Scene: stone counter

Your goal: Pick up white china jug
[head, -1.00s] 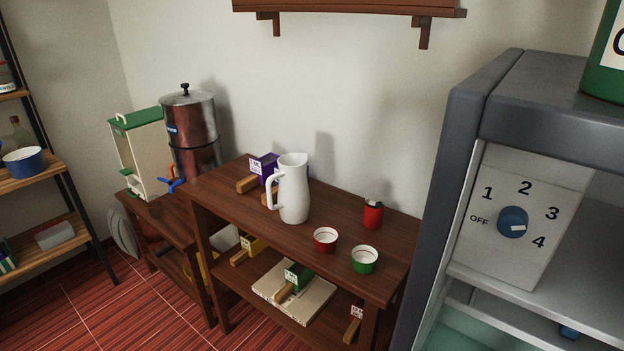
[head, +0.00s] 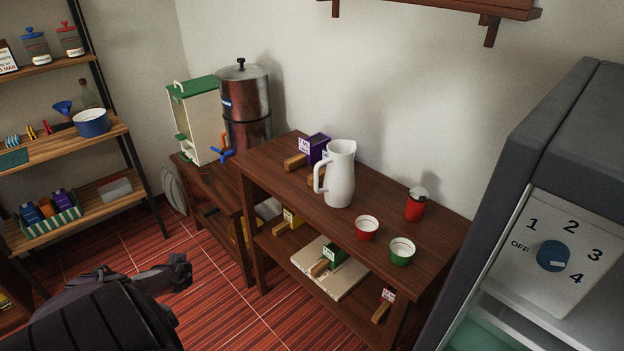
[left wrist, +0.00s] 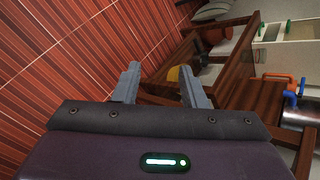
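The white china jug (head: 340,176) stands upright on the top of the dark wooden table (head: 284,172), its handle towards the left. In the head view my left arm comes in at the lower left, over the red floor and well short of the jug. In the left wrist view my left gripper (left wrist: 159,88) has its two fingers apart with nothing between them. The jug does not show in the left wrist view. My right gripper is not in view.
A purple box (head: 314,147) stands behind the jug. A red cup (head: 367,228), a green cup (head: 402,251) and a red canister (head: 416,205) stand to its right. A metal urn (head: 246,105) stands left. A grey cabinet (head: 540,130) borders the table's right end.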

